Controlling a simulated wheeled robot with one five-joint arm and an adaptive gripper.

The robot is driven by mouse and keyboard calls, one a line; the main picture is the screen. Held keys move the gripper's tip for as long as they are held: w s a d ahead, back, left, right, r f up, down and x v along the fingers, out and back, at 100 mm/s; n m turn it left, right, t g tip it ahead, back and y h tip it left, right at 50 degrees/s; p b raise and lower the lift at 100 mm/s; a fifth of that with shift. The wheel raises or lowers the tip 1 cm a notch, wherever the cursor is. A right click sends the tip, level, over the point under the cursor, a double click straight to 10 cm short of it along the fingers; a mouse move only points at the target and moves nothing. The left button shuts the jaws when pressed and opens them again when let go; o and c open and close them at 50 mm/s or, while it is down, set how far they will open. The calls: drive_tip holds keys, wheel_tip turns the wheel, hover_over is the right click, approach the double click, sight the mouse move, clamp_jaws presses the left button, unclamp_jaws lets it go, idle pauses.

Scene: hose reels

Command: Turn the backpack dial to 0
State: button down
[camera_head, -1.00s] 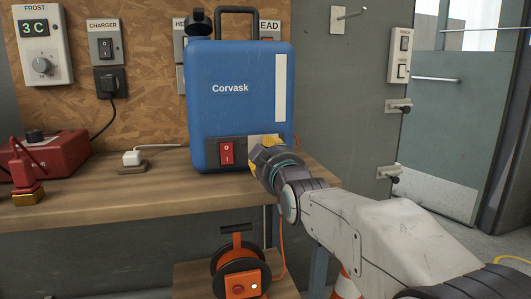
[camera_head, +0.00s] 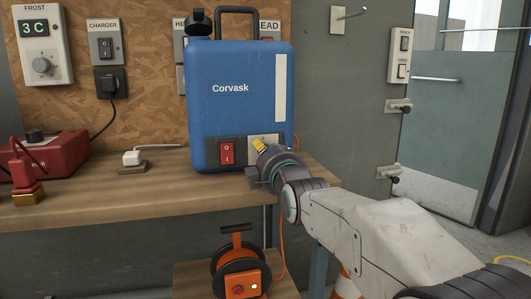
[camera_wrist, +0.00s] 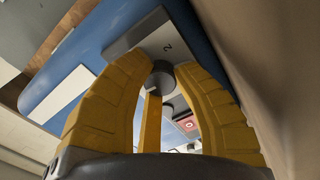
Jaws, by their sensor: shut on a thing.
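The blue Corvask backpack (camera_head: 228,118) stands upright on the wooden bench (camera_head: 100,202). Low on its front, a pale dial plate (camera_head: 270,138) sits right of a red rocker switch (camera_head: 226,153). My gripper (camera_head: 260,146) is at this plate, and its yellow fingers hide the dial in the head view. The other marks, the 0 included, and the dial's exact setting cannot be made out.
An orange cable reel (camera_head: 238,270) is below. The grey wall at right carries switches (camera_head: 402,55) and hooks.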

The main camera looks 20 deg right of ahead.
drive_tip(key=shift+n, duration=0.7)
drive_tip(key=c, duration=0.9)
unclamp_jaws()
drive_tip(key=shift+c, duration=0.2)
drive_tip(key=s, duration=1.2)
